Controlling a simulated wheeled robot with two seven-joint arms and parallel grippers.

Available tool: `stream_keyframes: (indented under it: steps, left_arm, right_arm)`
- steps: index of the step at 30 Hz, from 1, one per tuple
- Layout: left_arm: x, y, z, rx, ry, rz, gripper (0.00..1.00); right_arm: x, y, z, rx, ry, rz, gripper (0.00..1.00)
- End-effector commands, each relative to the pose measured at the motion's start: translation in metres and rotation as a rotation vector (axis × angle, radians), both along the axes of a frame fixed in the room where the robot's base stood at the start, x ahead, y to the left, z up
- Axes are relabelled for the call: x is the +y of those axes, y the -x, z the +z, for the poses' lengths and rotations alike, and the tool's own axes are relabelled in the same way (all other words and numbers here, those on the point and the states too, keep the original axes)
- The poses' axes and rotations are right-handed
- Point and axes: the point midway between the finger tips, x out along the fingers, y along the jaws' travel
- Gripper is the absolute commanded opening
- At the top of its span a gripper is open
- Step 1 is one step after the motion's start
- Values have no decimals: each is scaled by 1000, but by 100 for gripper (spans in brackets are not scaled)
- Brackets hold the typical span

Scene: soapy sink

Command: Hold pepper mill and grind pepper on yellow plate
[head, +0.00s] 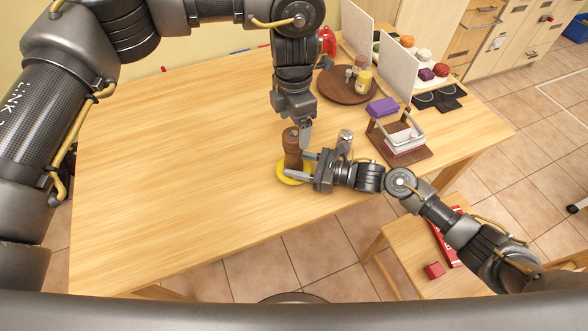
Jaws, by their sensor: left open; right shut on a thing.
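The brown wooden pepper mill (292,150) stands upright over the yellow plate (284,178) near the front edge of the table. I cannot tell whether its base touches the plate. My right gripper (296,172) comes in from the right and is shut on the lower part of the mill. My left gripper (305,128) hangs from above, just right of the mill's top, and is open. The plate is partly hidden behind the mill and the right gripper.
A grinder-like shaker (345,138) stands behind my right wrist. A wooden rack (410,156) with a white basket (404,140) is to the right. A round brown board (345,88) with jars is at the back. The table's left half (170,170) is clear.

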Motion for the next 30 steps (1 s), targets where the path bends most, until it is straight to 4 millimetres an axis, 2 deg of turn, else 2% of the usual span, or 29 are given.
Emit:
stream_keyframes:
  steps: [6, 14, 15, 20, 30]
  left_arm:
    - [0, 0, 15, 0, -1, 0, 82]
    - [0, 0, 17, 0, -1, 0, 82]
    - [0, 0, 17, 0, -1, 0, 82]
    - [0, 0, 17, 0, -1, 0, 82]
    - [0, 0, 17, 0, -1, 1, 82]
  right_arm:
    - [0, 0, 0, 0, 0, 0, 34]
    - [0, 0, 0, 0, 0, 0, 34]
    - [0, 0, 0, 0, 0, 0, 51]
    - [0, 0, 0, 0, 0, 0, 72]
    - [-4, 1, 0, 0, 1, -1, 74]
